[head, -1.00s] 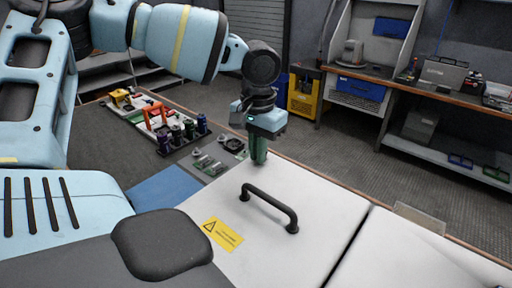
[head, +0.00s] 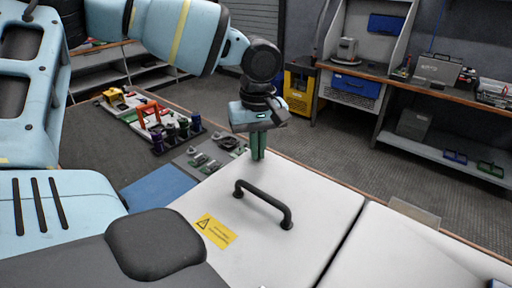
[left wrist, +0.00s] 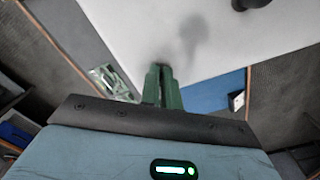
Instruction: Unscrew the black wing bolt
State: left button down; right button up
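My left gripper (head: 258,147) points down at the far corner of a white cover panel (head: 305,180). Its two green fingers are close together with a narrow gap. In the left wrist view the fingers (left wrist: 162,88) close around a small dark piece (left wrist: 161,65) at the panel edge. This fits the black wing bolt, which is almost wholly hidden by the fingertips. My right gripper is not in view.
A black handle (head: 263,204) and a yellow warning label (head: 215,230) are on the panel near the gripper. A grey mat with metal parts (head: 210,157), a blue mat (head: 158,188) and a rack of coloured cylinders (head: 178,132) lie to the left.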

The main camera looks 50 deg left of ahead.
pick_arm(q)
jog(key=n, duration=0.2)
jog(key=shift+w+a+f+n, duration=0.15)
jog(key=shift+w+n, duration=0.1)
jog(key=shift+n, duration=0.15)
jog(key=shift+w+n, duration=0.1)
jog(key=shift+n, duration=1.7)
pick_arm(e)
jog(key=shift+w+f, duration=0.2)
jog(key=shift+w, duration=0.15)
pick_arm(q)
jog(key=shift+f, duration=0.1)
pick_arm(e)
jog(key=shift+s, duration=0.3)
pick_arm(q)
jog(key=c, duration=1.6)
grip_release()
jog(key=shift+o, duration=0.3)
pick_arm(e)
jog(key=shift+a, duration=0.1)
pick_arm(q)
jog(key=shift+w, duration=0.1)
jog(key=shift+r, duration=0.65)
notch_tip(320, 180, up, 7)
jog(key=shift+f, duration=0.15)
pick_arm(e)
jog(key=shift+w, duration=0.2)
